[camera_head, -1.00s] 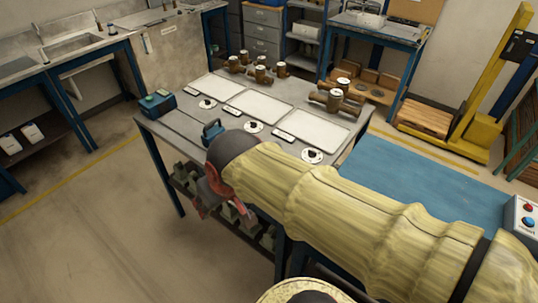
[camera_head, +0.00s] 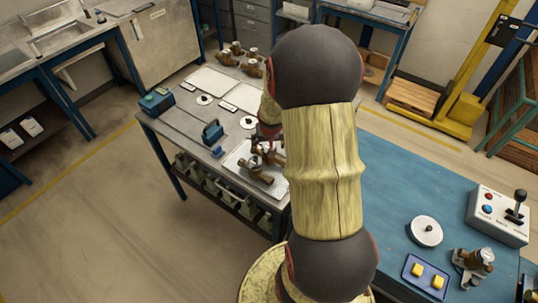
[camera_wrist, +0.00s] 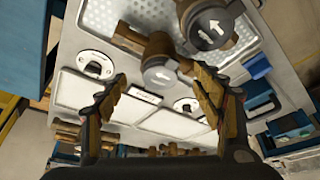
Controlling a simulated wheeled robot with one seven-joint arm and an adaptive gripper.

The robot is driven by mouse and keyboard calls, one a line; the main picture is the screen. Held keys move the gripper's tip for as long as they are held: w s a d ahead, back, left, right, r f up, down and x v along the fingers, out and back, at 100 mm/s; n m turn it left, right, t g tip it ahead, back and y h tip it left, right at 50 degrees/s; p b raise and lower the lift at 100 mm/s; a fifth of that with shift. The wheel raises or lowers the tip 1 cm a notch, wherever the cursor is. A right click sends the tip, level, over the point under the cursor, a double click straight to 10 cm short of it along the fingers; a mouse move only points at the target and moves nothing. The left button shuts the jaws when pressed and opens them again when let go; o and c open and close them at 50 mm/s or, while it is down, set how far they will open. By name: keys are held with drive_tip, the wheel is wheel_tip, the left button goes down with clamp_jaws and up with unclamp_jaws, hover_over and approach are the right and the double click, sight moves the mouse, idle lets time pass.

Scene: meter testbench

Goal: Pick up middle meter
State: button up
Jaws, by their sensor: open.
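Brass meters with round light caps sit on a tray (camera_head: 232,170) at the near side of the grey table; one meter (camera_head: 254,172) shows in the head view, with more brass parts beside it partly hidden by my arm. In the wrist view my gripper (camera_wrist: 158,76) is open and empty. A meter cap with a white arrow (camera_wrist: 160,73) appears between its fingertips, apart from them. Several more meters (camera_head: 240,58) stand at the table's back. I cannot tell which is the middle one.
Flat white panels (camera_head: 211,81) and round white discs (camera_head: 205,99) lie on the table. A blue bench (camera_head: 400,180) at right holds a control box (camera_head: 497,215), a white disc, another meter and a small tray.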

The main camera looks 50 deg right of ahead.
drive_tip(key=shift+x, duration=2.8)
drive_tip(key=shift+w+d+r, duration=0.1)
drive_tip(key=shift+w+d, duration=0.05)
drive_tip(key=shift+c, duration=1.4)
clamp_jaws()
drive_tip(key=shift+r, duration=0.1)
